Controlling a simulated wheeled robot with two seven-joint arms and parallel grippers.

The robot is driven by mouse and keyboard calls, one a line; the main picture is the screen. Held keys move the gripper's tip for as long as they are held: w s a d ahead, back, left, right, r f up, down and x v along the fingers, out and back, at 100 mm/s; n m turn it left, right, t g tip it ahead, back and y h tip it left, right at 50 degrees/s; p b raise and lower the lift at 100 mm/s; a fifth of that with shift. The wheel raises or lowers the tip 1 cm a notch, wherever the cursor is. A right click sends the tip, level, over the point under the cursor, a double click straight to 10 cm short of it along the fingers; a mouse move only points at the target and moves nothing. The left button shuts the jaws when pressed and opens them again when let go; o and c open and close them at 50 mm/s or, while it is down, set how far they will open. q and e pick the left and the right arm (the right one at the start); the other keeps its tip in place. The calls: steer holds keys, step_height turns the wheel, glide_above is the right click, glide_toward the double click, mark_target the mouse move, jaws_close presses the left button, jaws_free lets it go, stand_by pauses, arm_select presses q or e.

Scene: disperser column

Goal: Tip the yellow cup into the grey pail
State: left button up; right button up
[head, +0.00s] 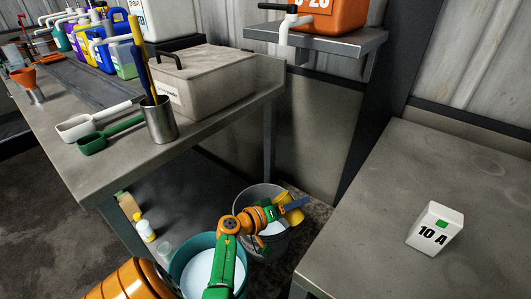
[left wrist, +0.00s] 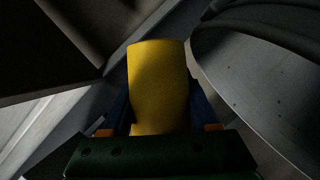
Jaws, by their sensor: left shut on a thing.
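The yellow cup (head: 293,214) is held over the far right part of the grey pail (head: 259,190), close to its rim. The cup looks tilted, lying well off upright. My left gripper (head: 288,204) is shut on it; the arm comes across from the lower left and hides part of the pail. Something pale shows inside the pail. In the left wrist view the yellow cup (left wrist: 158,85) fills the space between the blue fingers (left wrist: 160,112). The cup's mouth and any contents cannot be seen. My right gripper is not in view.
A teal pail (head: 177,266) with white contents stands left of the grey pail. Benches flank the pails: the left one (head: 100,175) holds a metal pot (head: 160,122), scoops and a box; the right one (head: 375,200) holds a white container (head: 436,226). Bottles stand below.

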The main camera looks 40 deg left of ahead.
mark_target(281, 195)
arm_select(q)
steer(key=shift+f+b, duration=0.2)
steer(key=shift+b, duration=0.3)
steer(key=shift+r+n, duration=0.1)
steer(key=shift+n, duration=0.2)
steer(key=shift+r+n+t+h+b, duration=0.35)
steer(key=shift+n+b, duration=0.25)
steer(key=shift+b, duration=0.45)
steer(key=shift+a+f+n+t+p, duration=0.1)
steer(key=shift+f+n+t+p, duration=0.15)
steer(key=shift+n+p, duration=0.45)
steer(key=shift+s+a+r+n+t+h+p, duration=0.15)
steer(key=shift+a+r+n+h+p, duration=0.1)
steer(key=shift+a+n+p, duration=0.15)
steer(key=shift+w+a+r+n+t+h+p, duration=0.1)
steer(key=shift+a+r+n+t+h+p, duration=0.15)
steer(key=shift+a, duration=0.25)
steer(key=shift+a+f+n+t, duration=0.15)
steer(key=shift+f+n+t, duration=0.15)
steer(key=shift+f+n, duration=0.4)
stand_by(0.6)
steer(key=shift+s+a+r+n, duration=0.15)
steer(key=shift+r+n, duration=0.15)
steer(key=shift+n, duration=0.25)
steer(key=shift+w+a+r+n, duration=0.15)
steer(key=shift+r+n, duration=0.1)
steer(key=shift+n, duration=0.25)
